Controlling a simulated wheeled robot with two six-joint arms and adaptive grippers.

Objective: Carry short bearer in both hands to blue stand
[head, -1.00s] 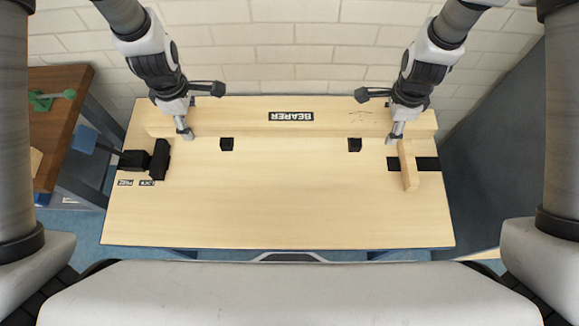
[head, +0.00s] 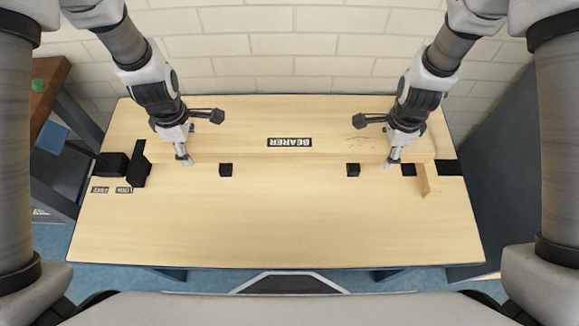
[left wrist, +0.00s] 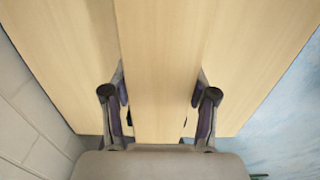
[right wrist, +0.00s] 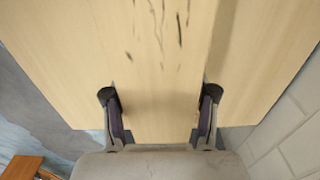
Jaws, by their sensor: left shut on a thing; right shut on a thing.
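The short bearer (head: 235,145) is a long pale wooden board with a black BEARER label, lying lengthwise across the back of a pale table. My left gripper (head: 185,162) is shut on its left part, and the board shows between the fingers in the left wrist view (left wrist: 160,70). My right gripper (head: 392,165) is shut on its right part; dark scratch marks show on the board in the right wrist view (right wrist: 160,90). I cannot tell whether the bearer touches the table. I cannot make out a blue stand for certain.
The pale table (head: 280,225) has a clear front half. Small black blocks (head: 226,170) stand before the bearer; larger black blocks (head: 134,170) are at left. A short wooden piece (head: 428,180) lies at right. A blue object (head: 52,137) is at far left. A brick wall is behind.

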